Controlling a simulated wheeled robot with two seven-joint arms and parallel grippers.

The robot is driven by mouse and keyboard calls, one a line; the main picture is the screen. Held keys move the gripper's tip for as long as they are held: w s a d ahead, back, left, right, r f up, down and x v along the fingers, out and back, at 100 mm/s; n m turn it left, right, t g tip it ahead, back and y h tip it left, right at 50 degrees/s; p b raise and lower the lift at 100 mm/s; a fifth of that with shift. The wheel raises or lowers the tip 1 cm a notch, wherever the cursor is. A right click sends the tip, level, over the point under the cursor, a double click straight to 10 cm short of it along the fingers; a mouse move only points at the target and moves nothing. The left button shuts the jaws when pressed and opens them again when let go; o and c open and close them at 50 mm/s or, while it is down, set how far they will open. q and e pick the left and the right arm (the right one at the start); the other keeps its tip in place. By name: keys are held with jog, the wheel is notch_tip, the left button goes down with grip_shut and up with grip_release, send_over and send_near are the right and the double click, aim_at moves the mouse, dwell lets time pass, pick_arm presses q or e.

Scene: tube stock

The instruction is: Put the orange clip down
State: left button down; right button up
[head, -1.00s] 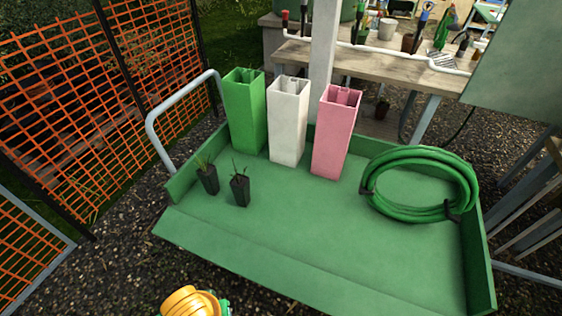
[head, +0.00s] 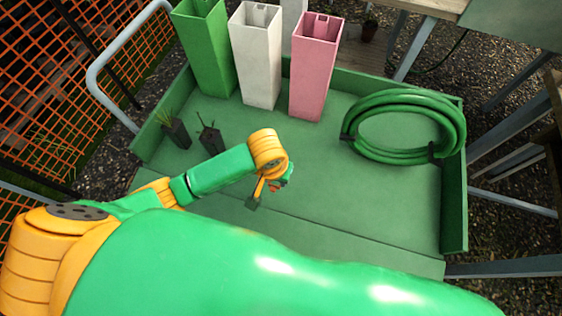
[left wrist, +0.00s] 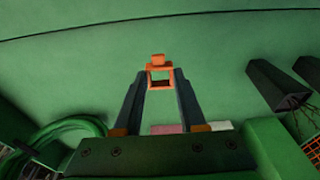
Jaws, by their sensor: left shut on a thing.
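My left gripper (head: 255,202) reaches over the front part of the green tray-like bench (head: 310,190) in the head view. In the left wrist view its two dark fingers (left wrist: 160,80) are shut on the orange clip (left wrist: 160,60) at their tips. The clip shows as a small orange frame with a block on its far side. Green bench surface lies beyond it; I cannot tell whether the clip touches it. In the head view the clip is too small or hidden to make out surely. My right gripper is not in view.
Green (head: 207,50), white (head: 258,60) and pink (head: 314,70) square tubes stand at the bench's back. Two small dark plant pots (head: 177,133) (head: 210,140) are left of my gripper. A coiled green hose (head: 400,125) lies right. The bench middle is clear.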

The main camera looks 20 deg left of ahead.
pick_arm(q)
jog(key=w+f+b, duration=0.1)
jog(key=w+f, duration=0.1)
jog(key=w+a+f+b, duration=0.1)
jog(key=w+f, duration=0.1)
jog(key=w+a+f+b, duration=0.1)
jog(key=w+f, duration=0.2)
jog(key=f, duration=0.1)
jog(key=f+b, duration=0.1)
jog(key=f, duration=0.1)
jog(key=shift+w+a, duration=0.15)
jog(key=shift+w, duration=0.15)
jog(key=shift+f, duration=0.15)
jog(key=shift+f, duration=0.2)
jog(key=shift+c, duration=2.4)
grip_release()
jog(key=shift+r, duration=0.1)
